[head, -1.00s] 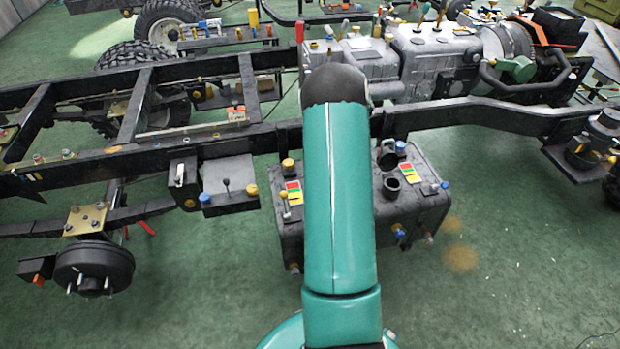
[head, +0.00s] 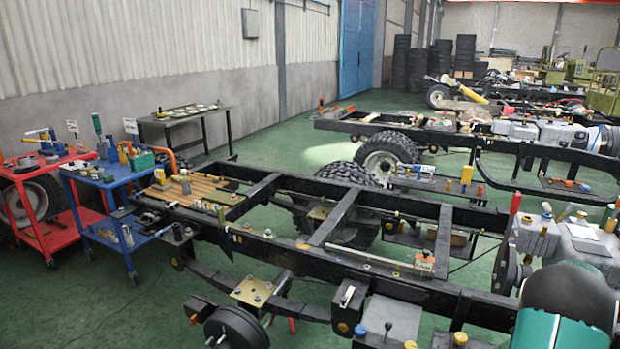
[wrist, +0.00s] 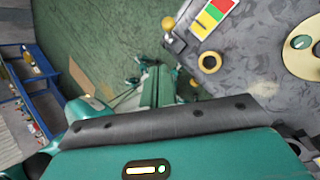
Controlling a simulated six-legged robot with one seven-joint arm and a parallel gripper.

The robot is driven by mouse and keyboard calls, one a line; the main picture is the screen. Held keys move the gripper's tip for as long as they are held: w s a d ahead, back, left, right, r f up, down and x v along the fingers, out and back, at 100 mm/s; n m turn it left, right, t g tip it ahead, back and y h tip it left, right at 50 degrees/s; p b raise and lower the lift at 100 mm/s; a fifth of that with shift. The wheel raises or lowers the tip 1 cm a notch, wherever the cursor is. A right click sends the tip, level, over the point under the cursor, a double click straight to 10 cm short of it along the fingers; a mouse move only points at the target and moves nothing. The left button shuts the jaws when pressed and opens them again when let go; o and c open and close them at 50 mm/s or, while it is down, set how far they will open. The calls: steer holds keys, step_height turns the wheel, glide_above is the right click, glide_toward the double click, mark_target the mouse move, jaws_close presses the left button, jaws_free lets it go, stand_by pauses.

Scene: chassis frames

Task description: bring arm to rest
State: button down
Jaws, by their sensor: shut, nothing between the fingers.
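In the wrist view, the teal casing of my gripper (wrist: 160,122), with a black screwed strip and a small lit indicator, fills the lower part of the picture. It is shut and holds nothing. The fingertips are hard to make out. A grey tank (wrist: 255,75) with a coloured label, a yellow-knobbed lever and a round cap is at the upper right of that view, beyond the strip. In the head view, only the dark joint and teal link of my arm show at the lower right. The gripper is out of that picture.
A long black chassis frame (head: 405,285) crosses the head view, with a brake drum (head: 236,328) below it. A blue cart (head: 120,185), a red cart (head: 65,210) and a table (head: 185,118) stand at the left. Green floor (head: 290,145) is open behind the frame.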

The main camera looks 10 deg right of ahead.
steer(key=a+r+n+h, duration=0.3)
steer(key=a+r+n, duration=1.35)
steer(key=a, duration=0.65)
steer(key=s+a+r+n+t+h, duration=0.1)
steer(key=s+a+r+n, duration=0.2)
steer(key=s+a+n, duration=0.4)
steer(key=s+a+r+n+t+h, duration=0.2)
steer(key=s+a+r+n, duration=0.1)
steer(key=s+a+n, duration=0.4)
steer(key=a+n, duration=0.3)
steer(key=shift+r+h, duration=0.3)
steer(key=shift+d, duration=0.1)
